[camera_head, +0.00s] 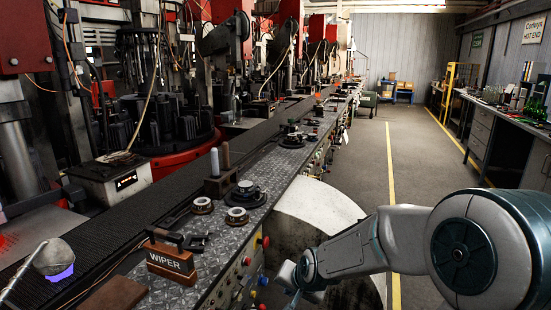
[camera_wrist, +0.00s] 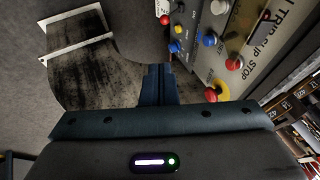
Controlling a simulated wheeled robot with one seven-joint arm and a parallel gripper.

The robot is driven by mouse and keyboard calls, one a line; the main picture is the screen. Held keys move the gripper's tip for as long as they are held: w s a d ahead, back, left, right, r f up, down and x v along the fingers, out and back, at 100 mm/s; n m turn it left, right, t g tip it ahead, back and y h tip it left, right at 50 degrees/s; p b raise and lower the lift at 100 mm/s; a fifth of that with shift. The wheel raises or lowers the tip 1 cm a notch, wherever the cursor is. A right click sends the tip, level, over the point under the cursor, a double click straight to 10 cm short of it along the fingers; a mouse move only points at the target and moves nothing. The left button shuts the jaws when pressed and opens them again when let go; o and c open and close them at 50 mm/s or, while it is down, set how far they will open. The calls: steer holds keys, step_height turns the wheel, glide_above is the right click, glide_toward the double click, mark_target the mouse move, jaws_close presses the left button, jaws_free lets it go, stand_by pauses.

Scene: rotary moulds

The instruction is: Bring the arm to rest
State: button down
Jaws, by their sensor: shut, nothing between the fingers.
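My arm (camera_head: 350,252) reaches in from the right of the head view, over the aisle side of the machine bench. Its far end points left and down, close to the bench's front panel, and the fingers are hard to make out there. In the wrist view my gripper (camera_wrist: 154,72) shows as dark fingers closed together with nothing between them. It is beside the front panel (camera_wrist: 225,50) with red, blue and yellow buttons; I cannot tell the exact gap to the panel.
The metal bench top (camera_head: 268,190) carries a WIPER block (camera_head: 170,262) and several small round parts. A conveyor (camera_head: 110,220) and red machines stand behind it. The aisle floor (camera_head: 425,160) is clear; a counter (camera_head: 500,125) lines the right.

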steer(key=s+d+r+n+g+h+p, duration=0.1)
steer(key=s+d+r+p, duration=0.3)
steer(key=s, duration=0.7)
steer(key=s+d+r+n+g+h+p, duration=0.2)
steer(key=s+d+r, duration=0.5)
steer(key=s+r, duration=0.5)
steer(key=shift+d+r+n+p, duration=0.35)
steer(key=shift+r+n+p, duration=0.35)
steer(key=shift+p, duration=0.4)
steer(key=shift+w+r, duration=0.1)
